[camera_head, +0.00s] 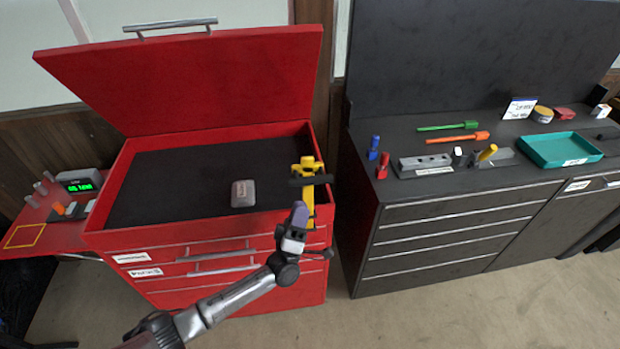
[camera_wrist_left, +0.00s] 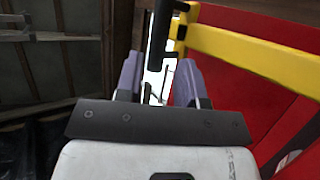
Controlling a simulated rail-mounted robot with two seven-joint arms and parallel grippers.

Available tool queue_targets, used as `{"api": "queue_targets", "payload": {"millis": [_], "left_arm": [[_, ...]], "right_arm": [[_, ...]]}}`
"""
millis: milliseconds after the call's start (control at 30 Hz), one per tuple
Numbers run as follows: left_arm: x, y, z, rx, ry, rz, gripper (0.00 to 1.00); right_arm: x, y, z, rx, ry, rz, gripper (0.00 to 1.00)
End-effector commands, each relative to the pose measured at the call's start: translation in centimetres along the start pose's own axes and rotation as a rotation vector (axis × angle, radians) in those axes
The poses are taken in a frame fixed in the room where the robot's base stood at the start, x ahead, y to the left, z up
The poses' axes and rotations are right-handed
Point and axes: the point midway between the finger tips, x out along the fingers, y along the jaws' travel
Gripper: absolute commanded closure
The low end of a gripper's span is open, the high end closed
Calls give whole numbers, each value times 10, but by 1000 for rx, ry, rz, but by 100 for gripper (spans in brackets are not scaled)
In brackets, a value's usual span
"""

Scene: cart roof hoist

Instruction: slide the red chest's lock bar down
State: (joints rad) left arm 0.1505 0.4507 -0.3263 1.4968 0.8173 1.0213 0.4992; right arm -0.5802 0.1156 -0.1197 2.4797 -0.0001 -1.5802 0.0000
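The red chest (camera_head: 215,255) stands at the left with its lid raised. Its yellow lock bar (camera_head: 309,212) runs upright at the right front corner and carries a black crosswise handle (camera_head: 310,180) near its top. In the left wrist view the yellow bar (camera_wrist_left: 250,55) crosses the upper right and the black handle (camera_wrist_left: 161,35) reaches down toward the finger gap. My left gripper (camera_head: 300,212) is just in front of the bar, below the handle. Its purple fingers (camera_wrist_left: 160,80) are apart; contact with the handle is unclear. My right gripper is out of view.
A grey block (camera_head: 243,193) lies on the chest's dark top. A side shelf (camera_head: 35,225) with a green display is at left. At right, a dark cabinet (camera_head: 450,235) carries tools and a teal tray (camera_head: 548,150). A narrow floor gap separates chest and cabinet.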

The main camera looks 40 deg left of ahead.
Motion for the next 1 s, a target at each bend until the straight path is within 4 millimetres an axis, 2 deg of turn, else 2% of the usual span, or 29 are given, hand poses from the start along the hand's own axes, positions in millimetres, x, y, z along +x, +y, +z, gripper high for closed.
{"api": "queue_targets", "payload": {"millis": [33, 100, 400, 600, 1000], "left_arm": [[13, 1, -1, 1, 1, 2, 64], [25, 1, 0, 0, 0, 1, 64], [67, 0, 0, 1, 0, 1, 64], [80, 0, 0, 1, -2, -1, 64], [82, 0, 0, 1, -2, -1, 65]], "right_arm": [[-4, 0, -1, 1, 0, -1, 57], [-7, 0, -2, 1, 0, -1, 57], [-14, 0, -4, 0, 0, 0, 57], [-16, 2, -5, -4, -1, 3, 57], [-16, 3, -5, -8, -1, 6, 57]]}}
